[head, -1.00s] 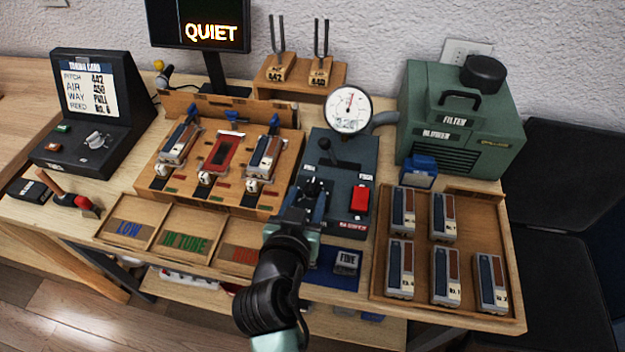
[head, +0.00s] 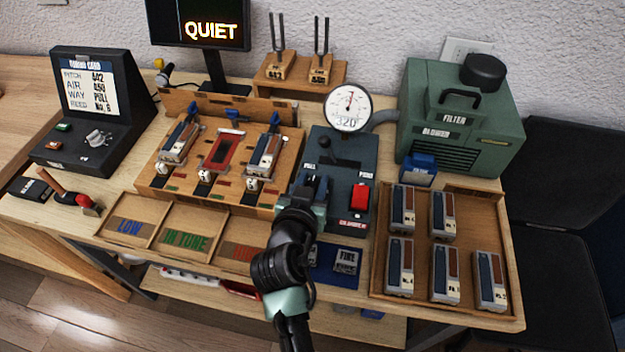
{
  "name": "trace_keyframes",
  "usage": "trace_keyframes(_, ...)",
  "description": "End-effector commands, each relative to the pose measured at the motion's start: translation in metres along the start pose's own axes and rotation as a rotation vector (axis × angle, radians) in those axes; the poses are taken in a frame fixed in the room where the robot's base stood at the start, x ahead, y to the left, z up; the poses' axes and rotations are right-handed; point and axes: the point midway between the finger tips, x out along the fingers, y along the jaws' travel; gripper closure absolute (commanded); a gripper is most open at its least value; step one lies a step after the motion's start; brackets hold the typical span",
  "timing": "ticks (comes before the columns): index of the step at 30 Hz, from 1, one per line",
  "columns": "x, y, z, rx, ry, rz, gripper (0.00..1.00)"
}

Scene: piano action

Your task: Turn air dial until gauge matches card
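The tuning card (head: 90,82) at the far left reads pitch 442, air 450, way pull, reed No. 6. The round white gauge (head: 349,107) stands at the back of the dark control box (head: 340,165). Its red needle points nearly straight up and its digits appear to read 320. My gripper (head: 312,188) is over the front left of that box, pointing away from me, with its fingers around the spot where the air dial sits. The fingers and wrist mostly hide the dial. I cannot tell whether they grip it.
A red switch (head: 360,197) is right of my gripper, and a black lever (head: 340,150) stands behind it. The wooden reed bench (head: 215,190) is close on the left. A tray of reeds (head: 440,300) lies right, below the green blower (head: 455,125). The screen (head: 208,22) reads QUIET.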

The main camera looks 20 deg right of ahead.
Motion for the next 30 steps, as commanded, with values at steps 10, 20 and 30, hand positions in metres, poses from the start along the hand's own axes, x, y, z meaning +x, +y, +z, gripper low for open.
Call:
trace_keyframes(10, 0.0002, -0.0004, 0.0012, 0.002, 0.000, 0.009, 1.00)
trace_keyframes(20, 0.0025, -0.0022, 0.0054, 0.060, 0.004, 0.140, 1.00)
trace_keyframes(30, 0.0030, -0.0025, 0.0057, 0.179, 0.004, 0.424, 1.00)
